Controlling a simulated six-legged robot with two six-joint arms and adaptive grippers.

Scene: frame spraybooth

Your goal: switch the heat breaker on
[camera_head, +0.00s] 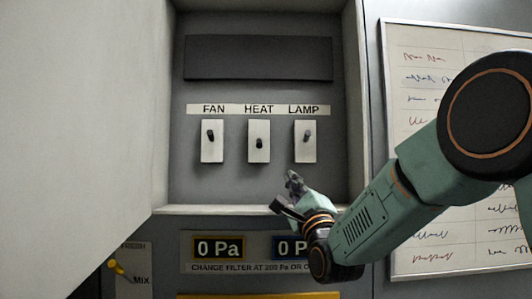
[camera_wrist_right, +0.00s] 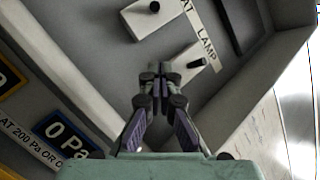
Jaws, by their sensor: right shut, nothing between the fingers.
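The HEAT breaker (camera_head: 259,155) is the middle of three white switch plates in a grey recessed box. Its dark lever (camera_head: 259,143) sits lower than the levers on either side. In the right wrist view the HEAT plate (camera_wrist_right: 140,22) shows at the top, with its lever near the frame edge. My right gripper (camera_head: 290,182) is shut and empty, below and right of the HEAT plate and just under the LAMP breaker (camera_head: 305,153). In the right wrist view the fingertips (camera_wrist_right: 160,70) are together, left of the LAMP plate (camera_wrist_right: 190,82). My left gripper is out of view.
The FAN breaker (camera_head: 212,153) is at the left, its lever high like LAMP's. The box ledge (camera_head: 225,210) runs below; pressure displays (camera_head: 218,247) and a yellow knob (camera_head: 117,267) sit lower. A pale panel (camera_head: 75,110) stands left, a whiteboard (camera_head: 405,245) right.

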